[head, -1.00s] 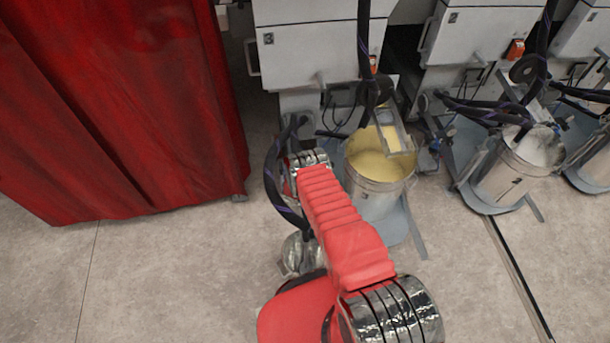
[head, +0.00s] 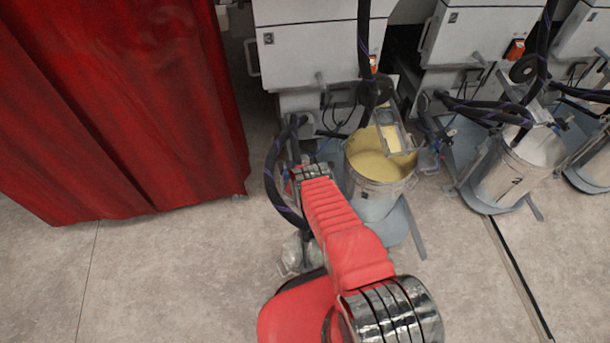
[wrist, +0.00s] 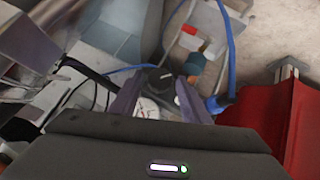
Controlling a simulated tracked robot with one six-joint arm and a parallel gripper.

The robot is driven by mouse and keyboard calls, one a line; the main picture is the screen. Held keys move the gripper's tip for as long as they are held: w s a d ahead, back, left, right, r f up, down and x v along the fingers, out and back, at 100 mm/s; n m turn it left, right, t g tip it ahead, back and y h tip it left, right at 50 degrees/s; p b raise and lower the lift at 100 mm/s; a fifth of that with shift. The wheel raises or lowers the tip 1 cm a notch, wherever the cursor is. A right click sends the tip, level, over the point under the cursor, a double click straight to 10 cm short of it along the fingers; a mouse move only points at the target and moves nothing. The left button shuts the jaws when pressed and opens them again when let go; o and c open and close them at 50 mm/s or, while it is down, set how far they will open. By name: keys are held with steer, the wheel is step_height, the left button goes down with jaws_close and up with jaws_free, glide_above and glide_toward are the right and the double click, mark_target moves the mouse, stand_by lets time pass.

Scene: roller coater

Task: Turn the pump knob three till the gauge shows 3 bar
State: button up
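In the wrist view, a dark round knob (wrist: 160,80) sits between the two fingertips of my gripper (wrist: 160,78). The fingers are apart, one on each side of the knob; whether they touch it cannot be told. A pale round dial, apparently the gauge (wrist: 147,108), shows just below the knob, partly covered by my gripper. Its needle and reading cannot be made out. In the head view, my arm reaches to the machine marked 3 (head: 310,50), and my gripper and the knob cannot be made out there.
A bucket of yellow liquid (head: 372,195) stands right of my arm. Black hoses (head: 275,185) hang close by. A red curtain (head: 120,110) is at the left. Blue hoses (wrist: 230,50) run near the knob. A second bucket (head: 505,180) stands further right. Open floor lies at the front left.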

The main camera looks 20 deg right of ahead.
steer(key=c, duration=0.9)
steer(key=shift+o, duration=0.2)
steer(key=shift+w+d+r+m+y, duration=0.15)
steer(key=shift+m+y, duration=0.25)
steer(key=shift+y, duration=0.4)
steer(key=shift+d+m+y, duration=0.15)
steer(key=shift+m+y, duration=0.35)
steer(key=shift+y, duration=0.5)
steer(key=o, duration=1)
steer(key=shift+o, duration=0.2)
steer(key=shift+s, duration=0.2)
steer(key=shift+s+r, duration=0.1)
